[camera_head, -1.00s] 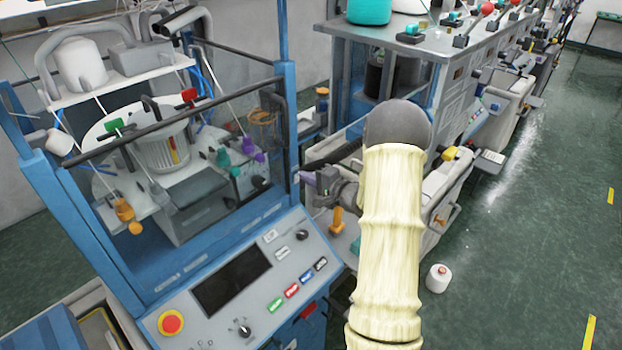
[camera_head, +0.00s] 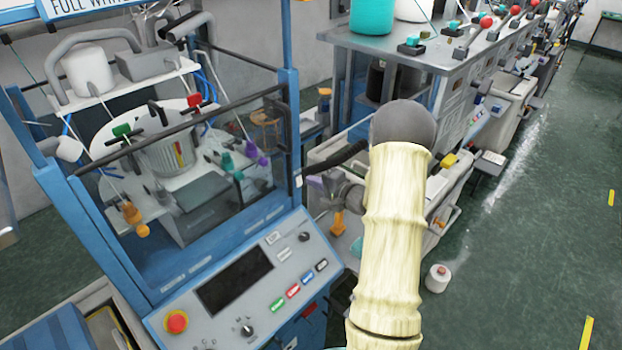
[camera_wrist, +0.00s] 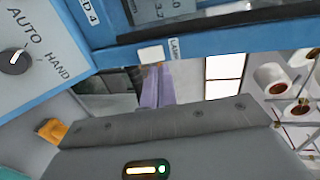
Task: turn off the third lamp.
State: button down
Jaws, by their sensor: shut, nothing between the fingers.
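My gripper (camera_wrist: 158,72) shows in the wrist view as two purple fingers pressed together, with nothing between them. A small white rectangular plate (camera_wrist: 150,53) sits on the blue frame, just above the fingertips in the wrist view. A label (camera_wrist: 175,48) beside it seems to start with "LAM". I cannot tell whether the fingers touch the plate. No lamp can be told apart as the third, and its lit state is unclear.
The control panel (camera_head: 218,330) has a red stop button (camera_head: 176,321), a dark screen and coloured buttons. An AUTO/HAND knob (camera_wrist: 14,61) is at the wrist view's upper left. Other machines stand right. A white spool (camera_head: 437,278) is on the floor, which is open at right.

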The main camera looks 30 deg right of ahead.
jog(key=r+b+v, duration=0.2)
jog(key=b+v, duration=0.1)
jog(key=v, duration=0.8)
jog(key=shift+a+r, duration=0.25)
jog(key=shift+w, duration=0.1)
jog(key=a+f+n+g+h+b, duration=0.25)
jog(key=a+n+g+h, duration=0.35)
jog(key=a, duration=0.4)
jog(key=s+a+f+n+g+y, duration=0.1)
jog(key=s+a+f+n+g, duration=0.2)
jog(key=s+a, duration=1)
jog(key=s+n+g, duration=0.3)
jog(key=n, duration=0.2)
jog(key=shift+f, duration=0.15)
